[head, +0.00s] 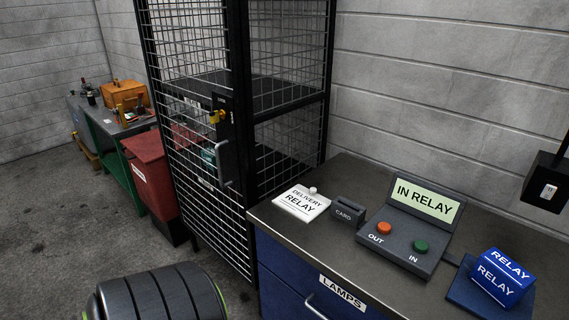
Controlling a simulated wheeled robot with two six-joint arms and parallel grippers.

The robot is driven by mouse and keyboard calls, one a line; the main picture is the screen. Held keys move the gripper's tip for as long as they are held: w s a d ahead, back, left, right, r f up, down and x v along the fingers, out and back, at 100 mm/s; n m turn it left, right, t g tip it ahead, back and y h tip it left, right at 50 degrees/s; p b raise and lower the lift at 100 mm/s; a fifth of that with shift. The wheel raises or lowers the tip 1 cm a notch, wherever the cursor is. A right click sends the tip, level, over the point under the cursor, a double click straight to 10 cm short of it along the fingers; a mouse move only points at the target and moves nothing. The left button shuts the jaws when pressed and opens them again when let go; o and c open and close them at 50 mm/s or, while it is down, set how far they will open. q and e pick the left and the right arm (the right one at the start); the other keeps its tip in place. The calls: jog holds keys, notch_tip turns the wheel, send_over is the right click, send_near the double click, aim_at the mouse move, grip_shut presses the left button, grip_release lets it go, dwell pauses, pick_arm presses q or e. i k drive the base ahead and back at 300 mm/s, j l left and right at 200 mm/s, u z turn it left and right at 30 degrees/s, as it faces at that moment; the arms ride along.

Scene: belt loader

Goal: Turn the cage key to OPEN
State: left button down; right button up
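The cage (240,130) is a tall black frame with wire mesh walls, standing against the back wall. Its door faces front left and looks closed. A black lock plate (222,102) sits on the door's right upright, with a yellow key (217,117) in it. The lettering on the plate is too small to read, so I cannot tell which position the key is in. A grey door handle (223,162) is below the key. Neither of my grippers is in view.
A bench (345,170) with blue drawers stands right of the cage. It bears a delivery relay card (301,202), a card holder (346,212), an IN RELAY console (412,240) and a blue relay box (502,279). A red bin (150,172) stands left of the cage.

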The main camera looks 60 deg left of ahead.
aim_at(215, 116)
jog(key=u, duration=2.4)
